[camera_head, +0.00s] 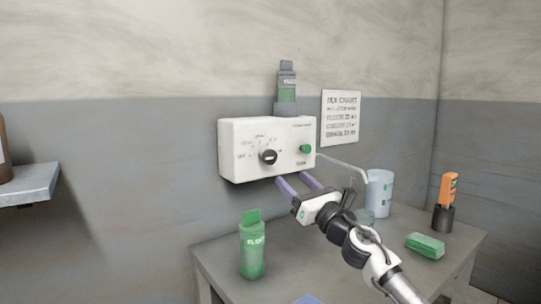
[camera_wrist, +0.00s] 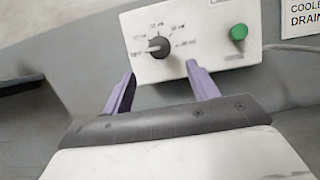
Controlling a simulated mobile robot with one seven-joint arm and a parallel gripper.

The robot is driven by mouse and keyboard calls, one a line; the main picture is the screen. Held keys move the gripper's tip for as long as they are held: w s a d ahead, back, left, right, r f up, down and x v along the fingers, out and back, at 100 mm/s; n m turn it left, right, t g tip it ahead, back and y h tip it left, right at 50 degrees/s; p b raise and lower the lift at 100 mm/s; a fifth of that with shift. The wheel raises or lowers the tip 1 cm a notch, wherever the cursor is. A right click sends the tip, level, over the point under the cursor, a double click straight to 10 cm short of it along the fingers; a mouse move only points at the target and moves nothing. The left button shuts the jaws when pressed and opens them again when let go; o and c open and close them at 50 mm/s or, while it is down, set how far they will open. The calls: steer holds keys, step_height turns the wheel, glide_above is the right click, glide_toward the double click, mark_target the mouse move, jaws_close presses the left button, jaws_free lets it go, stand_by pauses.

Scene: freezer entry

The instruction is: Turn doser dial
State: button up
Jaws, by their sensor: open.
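The doser (camera_head: 240,140) is a white box on the wall with a green bottle (camera_head: 286,88) upside down or seated on top. Its black round dial (camera_head: 268,157) has a white pointer mark and several printed settings around it. In the wrist view the dial (camera_wrist: 159,47) has its white mark toward the left. A green button (camera_head: 305,149) is right of the dial and shows in the wrist view (camera_wrist: 238,32). My gripper (camera_head: 291,177) is open and empty, below the dial. In the wrist view its purple fingers (camera_wrist: 160,69) flank the space just under the dial, apparently not touching it.
The grey table (camera_head: 215,262) below holds a green bottle (camera_head: 252,250), a translucent measuring jug (camera_head: 379,190), a green sponge-like block (camera_head: 425,245) and an orange device in a black holder (camera_head: 445,200). A thin spout (camera_head: 345,162) reaches from the doser toward the jug. A sign (camera_head: 341,116) hangs to its right.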

mark_target(272, 159)
steer(key=p+x, duration=0.2)
steer(key=x, duration=0.9)
steer(key=shift+w+a+r+p, duration=0.1)
steer(key=shift+w+a+p, duration=0.1)
steer(key=shift+p, duration=0.1)
steer(key=shift+d, duration=0.1)
steer(key=shift+c, duration=0.3)
steer(key=c, duration=0.9)
